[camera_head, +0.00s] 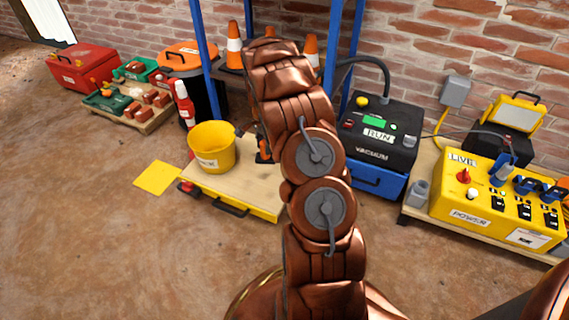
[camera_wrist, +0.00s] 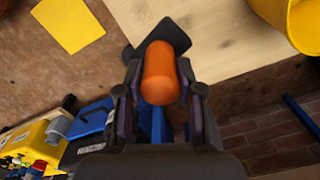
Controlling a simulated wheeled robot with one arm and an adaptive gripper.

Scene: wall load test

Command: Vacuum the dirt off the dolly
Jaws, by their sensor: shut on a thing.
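The dolly (camera_head: 233,190) is a low pale wooden board with a yellow front edge and a black handle, left of my arm in the head view. It also shows in the wrist view (camera_wrist: 225,38). A yellow bucket (camera_head: 211,150) stands on it. My gripper (camera_wrist: 160,92) is shut on an orange cylindrical handle (camera_wrist: 159,75) with a dark flat head (camera_wrist: 178,36) beyond it, over the dolly's edge in the wrist view. I cannot make out dirt; my arm hides part of the dolly.
A yellow sheet (camera_head: 158,178) lies on the floor left of the dolly. A red bottle (camera_head: 184,104), traffic cones (camera_head: 234,47) and blue rack posts (camera_head: 205,60) are behind. A yellow power box (camera_head: 490,200) is at the right. Floor in front left is clear.

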